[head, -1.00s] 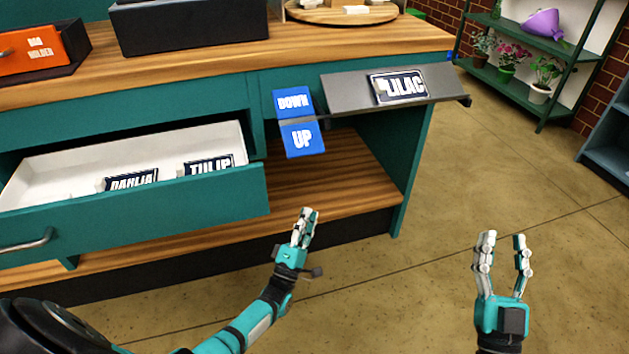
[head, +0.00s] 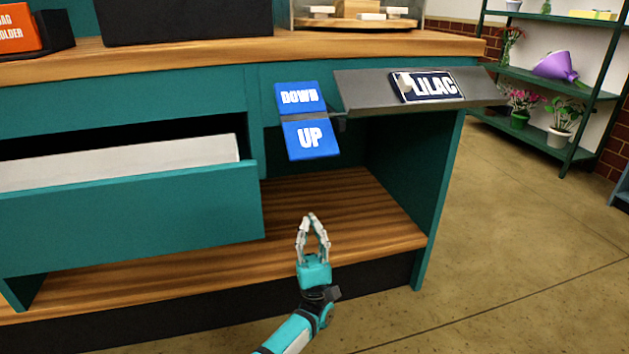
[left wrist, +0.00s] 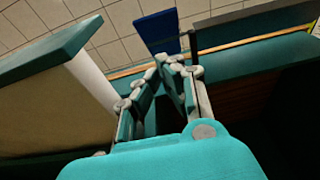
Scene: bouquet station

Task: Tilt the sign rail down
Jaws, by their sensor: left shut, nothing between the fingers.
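The grey sign rail (head: 375,93) is mounted at the right front of the teal counter, and a dark LILAC sign (head: 428,86) lies on its sloped face. A blue paddle marked DOWN (head: 297,97) and UP (head: 310,139) sits at the rail's left end. My left gripper (head: 312,218) is shut and empty, below the paddle and apart from it, in front of the lower shelf. In the left wrist view the gripper (left wrist: 170,62) points toward a blue panel (left wrist: 160,35), likely the paddle. My right gripper is out of view.
An open drawer (head: 130,215) juts out left of the paddle. The wooden lower shelf (head: 340,205) is bare. An orange bag holder (head: 17,28) and a black box (head: 185,20) stand on the counter. A plant shelf (head: 540,80) stands at right.

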